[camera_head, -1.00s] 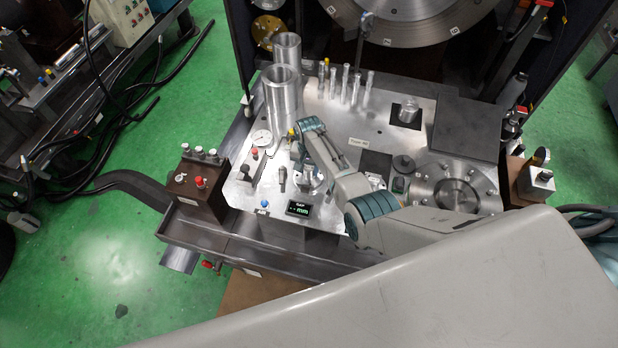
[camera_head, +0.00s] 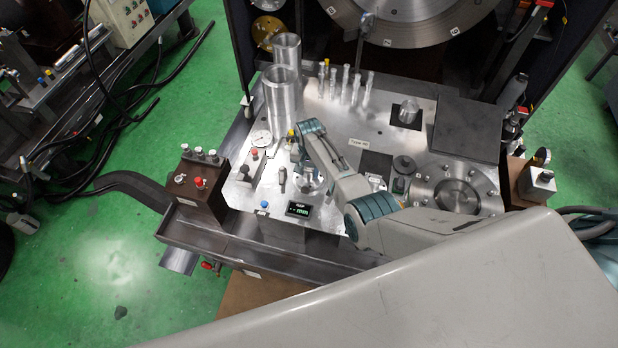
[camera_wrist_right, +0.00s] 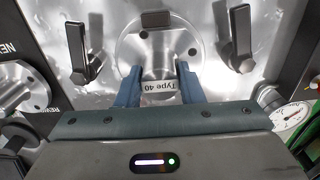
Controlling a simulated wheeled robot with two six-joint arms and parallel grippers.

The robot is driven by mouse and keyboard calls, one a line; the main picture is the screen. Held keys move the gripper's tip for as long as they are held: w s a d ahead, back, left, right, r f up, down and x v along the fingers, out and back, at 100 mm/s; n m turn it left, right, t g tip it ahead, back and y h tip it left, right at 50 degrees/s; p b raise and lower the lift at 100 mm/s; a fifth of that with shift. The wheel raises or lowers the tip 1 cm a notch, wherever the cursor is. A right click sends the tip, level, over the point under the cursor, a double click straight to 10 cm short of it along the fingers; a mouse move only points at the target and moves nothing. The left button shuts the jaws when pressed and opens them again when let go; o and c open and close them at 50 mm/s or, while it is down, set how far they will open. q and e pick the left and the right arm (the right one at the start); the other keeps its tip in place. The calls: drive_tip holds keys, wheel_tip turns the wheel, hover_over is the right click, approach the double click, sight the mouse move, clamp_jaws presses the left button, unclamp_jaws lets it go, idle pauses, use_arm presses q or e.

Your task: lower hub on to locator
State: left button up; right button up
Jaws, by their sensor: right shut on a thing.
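My right gripper (camera_wrist_right: 160,88) is shut on the hub, a bright metal piece labelled "Type 40" (camera_wrist_right: 158,87), with one blue-grey finger on each side. In the head view the hub (camera_head: 309,182) shows only in part, below my right wrist, over the front left of the metal plate. A round metal disc (camera_wrist_right: 132,48) with dark holes lies at the hub in the wrist view. The locator is hidden by the hub and gripper, and I cannot tell whether the hub touches it. My left gripper is not in view.
Dark clamp levers (camera_wrist_right: 90,55) and (camera_wrist_right: 238,40) flank the disc. A dial gauge (camera_wrist_right: 292,115) is close at right. A gap display (camera_head: 299,210) stands in front. Two tall metal cylinders (camera_head: 283,98) and several pins (camera_head: 345,84) stand farther back.

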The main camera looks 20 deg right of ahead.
sight(309, 170)
drive_tip(key=o, duration=1.2)
drive_tip(key=shift+f, duration=0.1)
wheel_tip(309, 170, up, 11)
drive_tip(key=shift+f+b, duration=0.1)
drive_tip(key=shift+b, duration=0.5)
